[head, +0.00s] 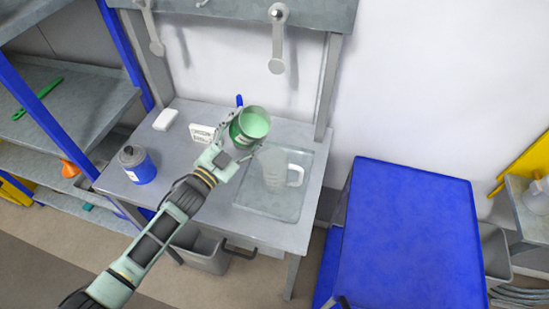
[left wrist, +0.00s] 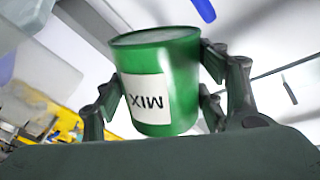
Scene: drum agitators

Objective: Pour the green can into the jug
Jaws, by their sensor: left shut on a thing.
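The green can (head: 240,139) is held in my left gripper (head: 228,137) above the grey bench, just up and left of the jug. It is open at the top and shows a light green surface inside. In the left wrist view the can (left wrist: 158,62) sits between the fingers (left wrist: 165,90), with a white MIX label that appears upside down. The clear jug (head: 274,172) with a handle on its right stands upright on a grey tray (head: 262,210). The can and jug are close in the head view; I cannot tell whether they touch. My right gripper is not in view.
A blue can with a grey top (head: 138,166) stands at the bench's left. A white labelled block (head: 201,133) and a small white item (head: 165,120) lie behind. Utensils (head: 277,45) hang above. A blue-topped table (head: 410,235) is at right, its top clear.

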